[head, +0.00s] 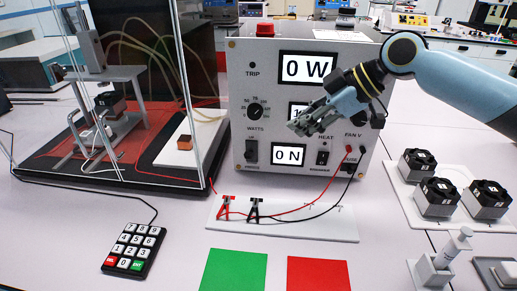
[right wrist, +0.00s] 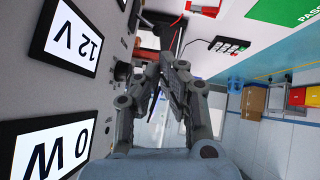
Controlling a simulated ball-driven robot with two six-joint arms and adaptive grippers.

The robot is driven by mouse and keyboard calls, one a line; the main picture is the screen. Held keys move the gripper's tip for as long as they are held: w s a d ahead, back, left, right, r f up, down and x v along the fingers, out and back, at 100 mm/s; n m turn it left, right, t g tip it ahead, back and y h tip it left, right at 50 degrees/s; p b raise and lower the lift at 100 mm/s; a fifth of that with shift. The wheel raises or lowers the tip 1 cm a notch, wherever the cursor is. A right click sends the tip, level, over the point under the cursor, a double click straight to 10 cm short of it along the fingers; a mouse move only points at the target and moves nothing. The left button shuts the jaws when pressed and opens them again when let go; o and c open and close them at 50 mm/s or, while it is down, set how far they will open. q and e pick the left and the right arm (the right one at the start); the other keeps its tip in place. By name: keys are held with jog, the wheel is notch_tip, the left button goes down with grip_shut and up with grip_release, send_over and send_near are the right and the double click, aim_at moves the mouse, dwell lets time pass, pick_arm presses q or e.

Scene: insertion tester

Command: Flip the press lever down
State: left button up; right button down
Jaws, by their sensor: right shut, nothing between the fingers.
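The press (head: 108,78) stands inside a clear enclosure at the left of the head view, with a dark block under its plate. A grey upright part (head: 92,48) rises above the plate and seems to be its lever, though glass and thin posts make its exact position hard to tell. My right gripper (head: 297,128) is shut and empty in front of the power unit, well to the right of the press and apart from it. The right gripper (right wrist: 165,62) also shows in the right wrist view, fingers together. My left gripper is not in view.
The power unit (head: 240,75) with dials and displays stands just behind my right gripper. A white strip with red and black clips (head: 300,232), a keypad (head: 134,249), and green (head: 234,270) and red (head: 318,273) squares lie in front. Several black fans sit on a tray (head: 405,196) at right.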

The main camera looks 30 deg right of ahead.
aim_at(251, 155)
jog(key=x, duration=1.1)
jog(key=shift+a+p, duration=0.2)
jog(key=shift+p, duration=0.1)
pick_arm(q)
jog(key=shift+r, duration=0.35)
pick_arm(e)
jog(key=shift+x, duration=0.8)
